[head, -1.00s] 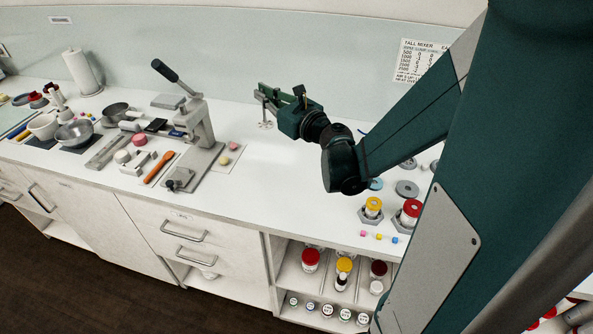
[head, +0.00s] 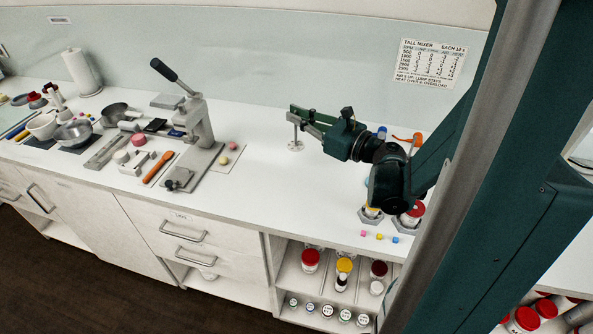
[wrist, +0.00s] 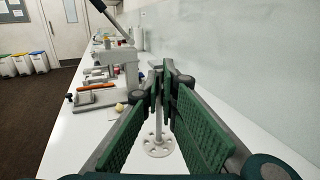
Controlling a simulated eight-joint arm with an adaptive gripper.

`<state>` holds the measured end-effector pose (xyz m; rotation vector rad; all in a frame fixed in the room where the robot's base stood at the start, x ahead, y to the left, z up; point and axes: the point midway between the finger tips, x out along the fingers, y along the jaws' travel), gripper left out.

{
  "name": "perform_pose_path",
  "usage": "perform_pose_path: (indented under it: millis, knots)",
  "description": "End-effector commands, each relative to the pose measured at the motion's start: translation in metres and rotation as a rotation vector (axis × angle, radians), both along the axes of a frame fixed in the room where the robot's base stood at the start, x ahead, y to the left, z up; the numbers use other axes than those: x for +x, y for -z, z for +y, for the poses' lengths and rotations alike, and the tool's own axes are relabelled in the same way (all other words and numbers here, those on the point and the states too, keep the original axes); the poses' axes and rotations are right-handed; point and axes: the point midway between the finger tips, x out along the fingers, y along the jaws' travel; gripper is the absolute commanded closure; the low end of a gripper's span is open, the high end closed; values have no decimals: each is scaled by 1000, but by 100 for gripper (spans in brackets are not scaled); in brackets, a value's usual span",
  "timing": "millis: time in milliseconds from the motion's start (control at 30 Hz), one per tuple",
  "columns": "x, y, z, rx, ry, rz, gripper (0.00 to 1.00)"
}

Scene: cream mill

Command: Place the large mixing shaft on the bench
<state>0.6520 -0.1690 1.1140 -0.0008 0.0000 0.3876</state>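The large mixing shaft (head: 295,132) is a thin grey upright rod with a round holed disc at its lower end. It also shows in the wrist view (wrist: 158,124), with the disc below. My gripper (head: 293,114) is shut on the upper part of the shaft, and its green-padded fingers (wrist: 162,80) meet around the rod. The disc is over the white bench (head: 255,185) or on it; I cannot tell whether it touches.
A grey lever press (head: 198,130) stands left of my gripper, with a small mat and pieces beside it. Red-lidded jars (head: 412,214) and small coloured cubes (head: 379,236) are at the right. The bench around the shaft is clear. The wall is behind.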

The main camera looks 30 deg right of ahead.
Motion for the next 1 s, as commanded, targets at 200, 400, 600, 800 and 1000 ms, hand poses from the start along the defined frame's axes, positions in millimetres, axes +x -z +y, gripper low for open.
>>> perform_pose_path:
  millis: [200, 400, 600, 800, 1000]
  knots:
    - [-3, 1, -1, 0, -5, 0, 100]
    - [-3, 1, -1, 0, -4, 0, 100]
    - [-3, 7, -1, 0, -4, 0, 100]
    - [-2, 26, -1, 0, -4, 0, 100]
    - [-3, 48, -1, 0, -4, 0, 100]
